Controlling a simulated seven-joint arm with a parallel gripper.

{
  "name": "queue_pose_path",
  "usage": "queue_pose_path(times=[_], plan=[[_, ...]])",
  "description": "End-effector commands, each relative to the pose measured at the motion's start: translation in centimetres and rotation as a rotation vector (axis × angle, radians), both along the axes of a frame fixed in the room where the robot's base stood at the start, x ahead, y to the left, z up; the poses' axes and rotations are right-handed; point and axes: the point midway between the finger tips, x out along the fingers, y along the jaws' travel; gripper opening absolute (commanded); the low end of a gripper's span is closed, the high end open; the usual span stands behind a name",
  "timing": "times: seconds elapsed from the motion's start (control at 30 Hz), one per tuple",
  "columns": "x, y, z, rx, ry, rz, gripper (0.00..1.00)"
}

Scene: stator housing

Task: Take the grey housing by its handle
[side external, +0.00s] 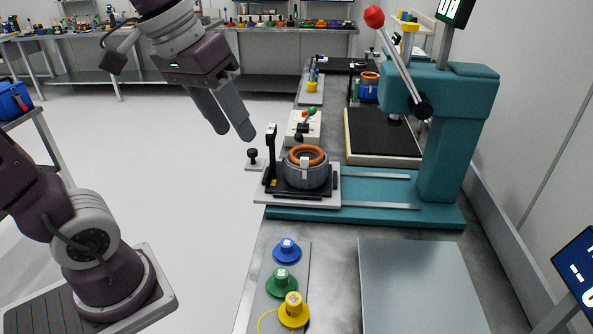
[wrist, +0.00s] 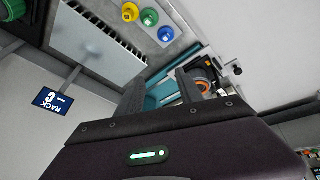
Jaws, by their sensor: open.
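The grey housing (side external: 306,174) is a round ribbed body with an orange ring in its top. It sits upright on a black holder at the front of the teal press base. A black upright post (side external: 270,149) stands at its left; I cannot tell whether this is the handle. My gripper (side external: 234,131) is open and empty, up and to the left of the housing, apart from it. In the wrist view the housing (wrist: 202,86) is partly hidden behind a finger.
The teal press (side external: 450,130) with a red-knobbed lever (side external: 374,17) rises to the right. A black knob (side external: 252,154) on a small plate is left of the holder. Blue, green and yellow pieces (side external: 281,283) stand in front. A flat grey plate (side external: 420,285) lies at front right.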

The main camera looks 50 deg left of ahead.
Motion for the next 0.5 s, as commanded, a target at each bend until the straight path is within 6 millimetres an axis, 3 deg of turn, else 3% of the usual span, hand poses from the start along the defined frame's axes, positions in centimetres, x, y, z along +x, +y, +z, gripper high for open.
queue_pose_path(times=[0.03,0.13,0.23,0.3,0.4,0.5], plan=[[3.6,2.0,0.6,-0.036,0.048,0.079,0.44],[10.3,7.0,0.7,-0.09,0.129,0.235,0.44],[16.1,12.7,-1.6,-0.107,0.212,0.377,0.44],[19.1,16.4,-4.1,-0.101,0.266,0.45,0.44],[21.7,20.2,-7.6,-0.078,0.327,0.513,0.44],[22.8,22.1,-10.1,-0.06,0.368,0.538,0.44]])
